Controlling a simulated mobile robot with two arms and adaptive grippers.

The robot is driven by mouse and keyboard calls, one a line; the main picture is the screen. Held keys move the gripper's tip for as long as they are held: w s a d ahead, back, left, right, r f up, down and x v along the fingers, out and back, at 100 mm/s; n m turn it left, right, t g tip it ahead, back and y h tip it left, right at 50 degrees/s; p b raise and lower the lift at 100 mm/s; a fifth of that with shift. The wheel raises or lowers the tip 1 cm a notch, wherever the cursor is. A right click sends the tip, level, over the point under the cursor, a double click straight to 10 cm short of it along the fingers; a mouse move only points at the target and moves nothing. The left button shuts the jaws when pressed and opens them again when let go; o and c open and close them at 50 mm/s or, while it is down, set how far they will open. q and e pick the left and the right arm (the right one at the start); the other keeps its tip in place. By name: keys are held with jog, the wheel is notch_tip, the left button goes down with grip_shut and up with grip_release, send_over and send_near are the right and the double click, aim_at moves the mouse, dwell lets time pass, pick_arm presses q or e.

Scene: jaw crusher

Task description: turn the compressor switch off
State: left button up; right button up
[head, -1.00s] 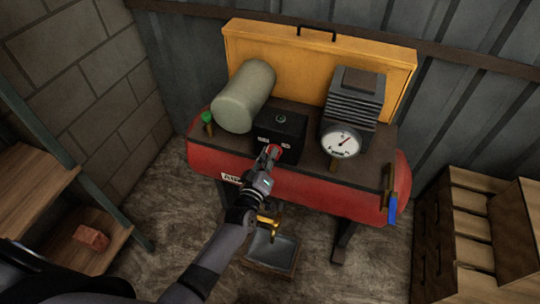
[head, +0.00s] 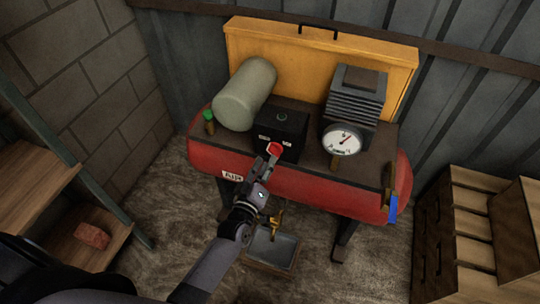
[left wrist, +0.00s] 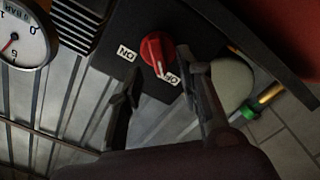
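The compressor switch is a red knob (head: 274,149) on the front of a black box (head: 285,125) on top of the red compressor tank (head: 330,185). In the left wrist view the red knob (left wrist: 157,50) shows upside down. An ON label (left wrist: 127,54) lies to its left, and a partly hidden label (left wrist: 171,80), seemingly OFF, lies below right. The knob's white mark is on its lower side, toward the partly hidden label. My left gripper (head: 269,166) is open and empty, just in front of the knob; its fingers (left wrist: 160,95) stand apart from it. My right gripper is not in view.
A round gauge (head: 341,140) and a ribbed motor block (head: 354,95) stand right of the box; a grey-green cylinder (head: 245,93) stands left. A brass tap (head: 277,219) hangs above a tray (head: 268,265). A wooden shelf (head: 30,180) is at left, drawers (head: 462,230) at right.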

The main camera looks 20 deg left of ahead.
pick_arm(q)
jog(key=s, duration=0.7)
jog(key=shift+s+a, duration=0.15)
jog(key=shift+s, duration=0.1)
jog(key=s+f+m+g+h, duration=0.1)
jog(key=s+f+m+g, duration=0.45)
jog(key=f, duration=0.85)
jog(key=s+f+m+g, duration=0.1)
jog(key=s+f+g, duration=0.2)
jog(key=s+f, duration=0.75)
jog(key=s+a+f+m+g, duration=0.2)
jog(key=s+f+g, duration=0.2)
jog(key=s+f, duration=0.4)
jog(key=s+a+f+m+g+y, duration=0.1)
jog(key=s+a+f+m+g, duration=0.1)
jog(key=s+f, duration=0.7)
jog(key=s+a+g+p, duration=0.1)
jog(key=s+g, duration=0.1)
jog(key=s, duration=0.4)
jog(key=shift+s+a+m+y, duration=0.2)
jog(key=shift+a+m+y, duration=0.1)
jog(key=shift+a+m, duration=0.05)
jog(key=shift+o, duration=0.4)
jog(key=shift+d, duration=0.1)
